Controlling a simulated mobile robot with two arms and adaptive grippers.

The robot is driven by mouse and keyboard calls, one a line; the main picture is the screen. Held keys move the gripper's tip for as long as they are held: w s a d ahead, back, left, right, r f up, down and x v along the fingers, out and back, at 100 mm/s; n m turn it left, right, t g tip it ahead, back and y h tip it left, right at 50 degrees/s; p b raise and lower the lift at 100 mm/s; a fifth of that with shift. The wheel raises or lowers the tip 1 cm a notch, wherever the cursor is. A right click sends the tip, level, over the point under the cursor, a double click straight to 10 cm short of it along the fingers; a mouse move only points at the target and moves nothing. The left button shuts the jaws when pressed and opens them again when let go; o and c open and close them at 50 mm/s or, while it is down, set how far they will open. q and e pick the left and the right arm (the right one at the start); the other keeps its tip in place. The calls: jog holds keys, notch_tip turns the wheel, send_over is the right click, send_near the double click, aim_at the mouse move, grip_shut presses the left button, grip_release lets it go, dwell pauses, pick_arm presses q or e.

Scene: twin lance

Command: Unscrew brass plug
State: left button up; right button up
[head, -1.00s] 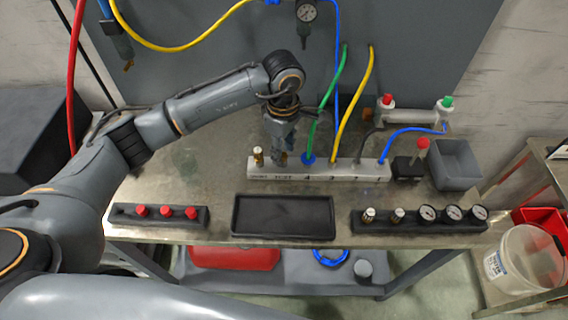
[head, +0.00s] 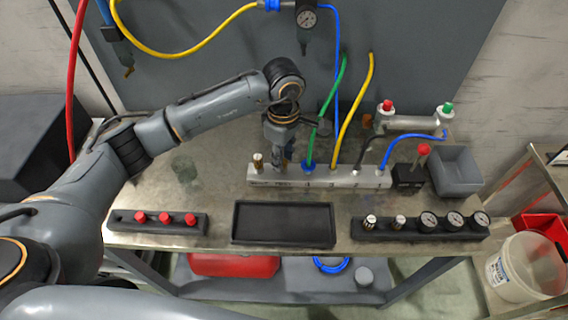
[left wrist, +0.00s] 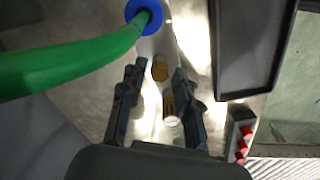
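A pale manifold block (head: 320,178) lies on the bench with ports along its top. A brass plug with a light top (head: 258,162) stands upright at its left end; it also shows in the left wrist view (left wrist: 170,108). A second, plainer brass piece (left wrist: 160,70) is beside it, towards the green hose. My left gripper (head: 279,158) points down over the block, just right of the end plug. In the left wrist view its fingers (left wrist: 160,78) are apart, on either side of the brass pieces; contact cannot be told. My right gripper is not in view.
A green hose (head: 325,115) with a blue collar and a yellow hose (head: 362,110) rise close by. An empty black tray (head: 284,223) lies in front. A grey bin (head: 455,172) stands right.

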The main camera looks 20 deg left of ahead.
pick_arm(q)
jog(key=m+b, duration=0.3)
jog(key=m, duration=0.1)
jog(key=m+b, duration=0.3)
jog(key=m, duration=0.1)
jog(key=m+b, duration=0.3)
jog(key=b, duration=0.1)
jog(key=shift+f+m, duration=0.3)
jog(key=shift+m, duration=0.1)
jog(key=shift+r+m+b, duration=0.1)
jog(key=shift+m+b, duration=0.25)
jog(key=shift+m, duration=0.25)
jog(key=shift+r+m, duration=0.15)
jog(key=shift+m, duration=0.15)
jog(key=shift+c, duration=0.4)
